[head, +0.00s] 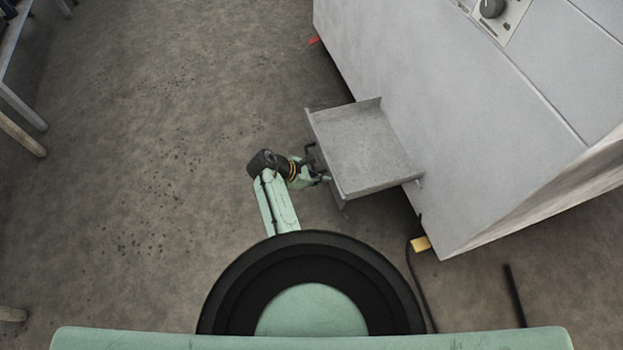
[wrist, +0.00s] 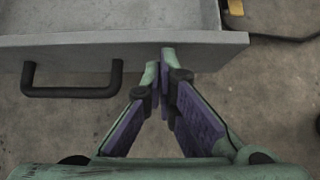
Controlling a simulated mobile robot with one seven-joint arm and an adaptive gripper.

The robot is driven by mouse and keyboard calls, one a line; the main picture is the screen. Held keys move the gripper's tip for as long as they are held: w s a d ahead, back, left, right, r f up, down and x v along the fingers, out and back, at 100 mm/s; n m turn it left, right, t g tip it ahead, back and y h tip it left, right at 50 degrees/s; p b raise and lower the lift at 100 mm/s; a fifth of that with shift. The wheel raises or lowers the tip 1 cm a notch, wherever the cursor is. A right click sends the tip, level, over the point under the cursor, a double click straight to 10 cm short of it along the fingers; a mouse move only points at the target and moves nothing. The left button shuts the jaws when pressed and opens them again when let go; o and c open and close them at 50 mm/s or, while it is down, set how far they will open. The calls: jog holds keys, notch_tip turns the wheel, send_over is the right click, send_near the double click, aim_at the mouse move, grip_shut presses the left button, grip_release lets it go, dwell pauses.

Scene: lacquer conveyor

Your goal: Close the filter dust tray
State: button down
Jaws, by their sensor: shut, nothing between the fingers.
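The filter dust tray (head: 368,150) is a grey, shallow, empty drawer pulled out from the side of the light grey machine cabinet (head: 440,110). Its front panel (wrist: 70,52) spans the upper part of the wrist view, with a dark bar handle (wrist: 72,91) at the left. My gripper (wrist: 165,60) is shut and empty. Its fingertips are at the front panel, to the right of the handle; I cannot tell whether they touch it. In the head view my gripper (head: 322,178) is at the tray's outer front side, partly hidden by my arm.
A control knob (head: 492,8) sits on the cabinet top. A yellow block (head: 421,244) and a dark cable (head: 411,270) lie by the cabinet's lower corner. A dark rod (head: 514,295) lies at the right. The floor (head: 150,150) to the left is mostly clear.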

jog(key=shift+d, duration=0.15)
send_over(401, 166)
jog(key=a, duration=0.1)
jog(key=shift+s+f, duration=0.1)
jog(key=shift+s, duration=0.1)
jog(key=shift+w+d, duration=0.2)
jog(key=shift+d, duration=0.35)
